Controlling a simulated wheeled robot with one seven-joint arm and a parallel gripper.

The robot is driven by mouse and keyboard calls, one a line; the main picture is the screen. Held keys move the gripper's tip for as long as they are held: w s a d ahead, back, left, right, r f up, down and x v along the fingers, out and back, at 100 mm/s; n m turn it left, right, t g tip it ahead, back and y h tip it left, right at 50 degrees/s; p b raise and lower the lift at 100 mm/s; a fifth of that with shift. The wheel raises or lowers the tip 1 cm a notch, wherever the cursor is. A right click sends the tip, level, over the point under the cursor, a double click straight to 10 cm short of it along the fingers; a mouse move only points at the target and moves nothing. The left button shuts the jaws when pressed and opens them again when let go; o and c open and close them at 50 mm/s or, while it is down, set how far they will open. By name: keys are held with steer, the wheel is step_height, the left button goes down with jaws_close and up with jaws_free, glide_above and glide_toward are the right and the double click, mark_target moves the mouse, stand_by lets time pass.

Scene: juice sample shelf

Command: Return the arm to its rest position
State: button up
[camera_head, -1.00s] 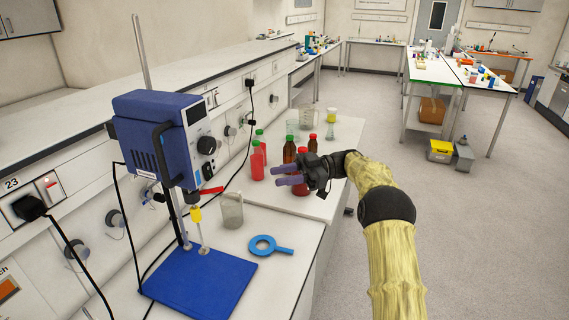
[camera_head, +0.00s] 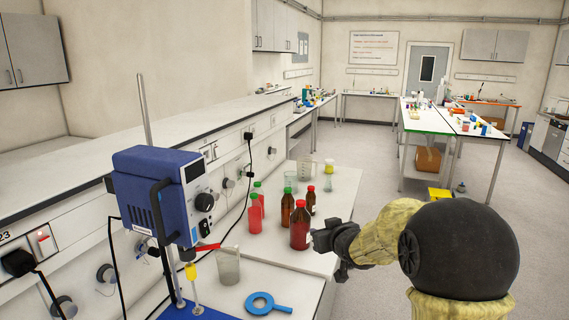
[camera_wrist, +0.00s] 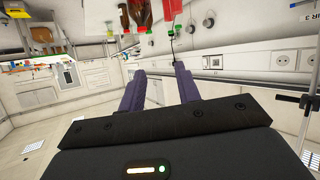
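My gripper (camera_head: 328,238) is at the right edge of the bench, just right of a brown bottle with a red cap (camera_head: 299,227) in the head view. Its fingers are hard to make out there. In the wrist view, the two purple fingers of my gripper (camera_wrist: 160,85) stand apart with nothing held between them. My forearm is bent, with its large black joint close to the head camera. Bottles, including a brown one (camera_wrist: 139,14), show at the top of the tilted wrist view, beyond the fingertips.
More bottles stand on the white bench (camera_head: 250,247), one red with a green cap (camera_head: 255,215). A beaker (camera_head: 228,267), a blue ring (camera_head: 266,303) and a blue stirrer (camera_head: 160,190) are nearer. Open floor (camera_head: 380,195) lies right of the bench.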

steer(key=s+d+f+m+g+h, duration=0.1)
steer(key=s+f+g, duration=0.2)
steer(key=s, duration=0.7)
steer(key=s+d+f+m+g+h, duration=0.1)
steer(key=s+f+g, duration=0.3)
steer(key=s, duration=0.7)
steer(key=s+d+f+m+g+h, duration=0.1)
steer(key=s+d+f+m+g, duration=0.1)
steer(key=s+f, duration=0.4)
steer(key=s+g, duration=0.1)
steer(key=s, duration=0.3)
steer(key=shift+s+d, duration=0.4)
steer(key=shift+s, duration=0.1)
